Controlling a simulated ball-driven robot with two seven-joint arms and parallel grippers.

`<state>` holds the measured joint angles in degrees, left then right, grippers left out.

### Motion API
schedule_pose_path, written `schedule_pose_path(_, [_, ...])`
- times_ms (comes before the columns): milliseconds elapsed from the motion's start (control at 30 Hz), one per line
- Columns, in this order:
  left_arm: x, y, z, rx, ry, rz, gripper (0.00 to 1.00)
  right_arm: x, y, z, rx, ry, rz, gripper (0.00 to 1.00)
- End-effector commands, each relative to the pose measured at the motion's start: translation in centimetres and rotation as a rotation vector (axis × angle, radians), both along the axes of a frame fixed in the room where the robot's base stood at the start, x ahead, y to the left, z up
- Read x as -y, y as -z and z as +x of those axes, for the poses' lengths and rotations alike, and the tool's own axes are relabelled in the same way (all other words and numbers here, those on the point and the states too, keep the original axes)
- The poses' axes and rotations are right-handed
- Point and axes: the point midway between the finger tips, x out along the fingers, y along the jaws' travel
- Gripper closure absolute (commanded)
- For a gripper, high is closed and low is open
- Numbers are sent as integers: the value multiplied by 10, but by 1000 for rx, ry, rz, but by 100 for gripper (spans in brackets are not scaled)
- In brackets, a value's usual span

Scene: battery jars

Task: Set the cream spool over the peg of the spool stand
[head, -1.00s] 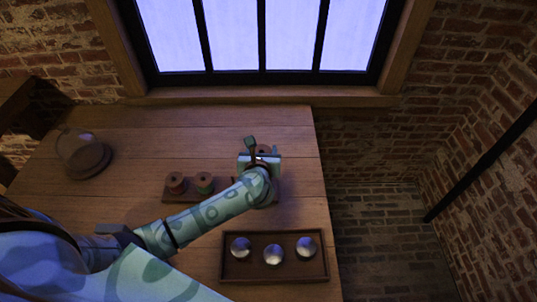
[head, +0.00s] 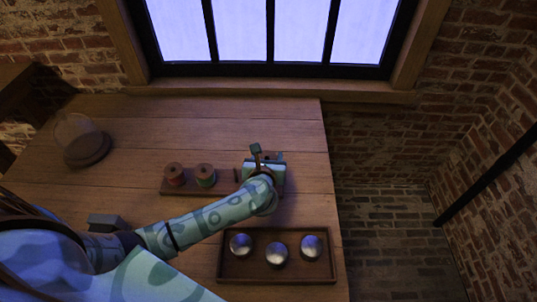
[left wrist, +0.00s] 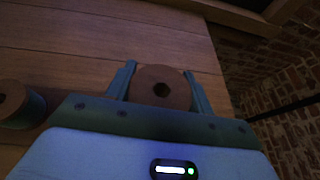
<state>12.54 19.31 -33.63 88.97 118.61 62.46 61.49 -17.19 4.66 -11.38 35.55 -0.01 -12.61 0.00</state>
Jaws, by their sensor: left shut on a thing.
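My left gripper (head: 266,157) is shut on a spool with a brown round end (left wrist: 160,86), whose dark centre hole faces the left wrist camera. The fingers (left wrist: 160,67) press its two sides. The spool is largely hidden in the head view, and its cream part does not show. The spool stand (head: 207,188) is a dark wooden strip on the table, with a red spool (head: 174,175) and a green spool (head: 205,176) on it. My left gripper is at the stand's right end and hides it. I cannot tell whether the held spool is around a peg. My right gripper is not in view.
A wooden tray (head: 233,275) with three silvery balls lies nearer, at the table's right edge. A glass dome on a dark base (head: 87,149) stands at the far left. The table (head: 215,125) is bare behind the stand. The green spool shows in the left wrist view (left wrist: 27,106).

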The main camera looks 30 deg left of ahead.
Motion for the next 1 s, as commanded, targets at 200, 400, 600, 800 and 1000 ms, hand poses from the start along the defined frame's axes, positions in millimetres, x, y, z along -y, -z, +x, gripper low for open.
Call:
schedule_pose_path(200, [0, 23, 0, -2, 0, -2, 74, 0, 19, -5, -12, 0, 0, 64])
schedule_pose_path(400, [0, 39, 0, -1, 0, 1, 74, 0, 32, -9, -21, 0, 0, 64])
schedule_pose_path(600, [0, 55, 0, -1, 0, 0, 74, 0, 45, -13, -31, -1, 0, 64])
schedule_pose_path(800, [0, 62, 0, 0, 0, -1, 74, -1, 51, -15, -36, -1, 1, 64])
schedule_pose_path(1000, [0, 62, 0, 2, 0, 0, 74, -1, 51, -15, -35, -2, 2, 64])
